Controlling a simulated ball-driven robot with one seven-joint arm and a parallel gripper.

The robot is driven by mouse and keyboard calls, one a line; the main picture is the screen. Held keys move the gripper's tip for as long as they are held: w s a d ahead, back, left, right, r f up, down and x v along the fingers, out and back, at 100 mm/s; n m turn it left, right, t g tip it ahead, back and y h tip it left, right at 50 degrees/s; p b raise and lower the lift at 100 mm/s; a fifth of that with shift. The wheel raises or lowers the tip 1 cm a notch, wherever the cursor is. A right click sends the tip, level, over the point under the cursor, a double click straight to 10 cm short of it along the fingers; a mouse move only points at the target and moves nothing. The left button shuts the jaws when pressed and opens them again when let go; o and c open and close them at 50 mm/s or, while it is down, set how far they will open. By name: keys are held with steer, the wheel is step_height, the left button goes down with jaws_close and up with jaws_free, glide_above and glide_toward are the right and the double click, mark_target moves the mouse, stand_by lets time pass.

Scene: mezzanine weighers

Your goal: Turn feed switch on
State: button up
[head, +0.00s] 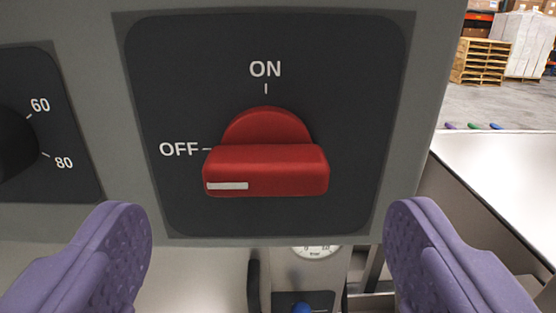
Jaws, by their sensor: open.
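The feed switch (266,170) is a red rotary knob on a dark plate (350,80) in the head view. Its red bar lies level, and the white mark on it is at the left end, toward the OFF label. The ON label is above the knob. My gripper (268,235) is open, with one purple finger at the lower left and one at the lower right. The fingers are spread wider than the knob and sit below it in the picture. Nothing is between them, and they do not appear to touch the knob.
A black dial (15,140) marked 60 and 80 is on the same grey panel at the left. A round gauge (317,251) and a blue knob (301,308) show below the panel. A pale tabletop (500,175) is at the right, with pallets (480,62) far behind.

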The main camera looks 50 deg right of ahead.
mark_target(266, 177)
steer(key=x, duration=0.5)
steer(key=c, duration=1.1)
steer(key=shift+o, duration=0.2)
steer(key=shift+b, duration=0.35)
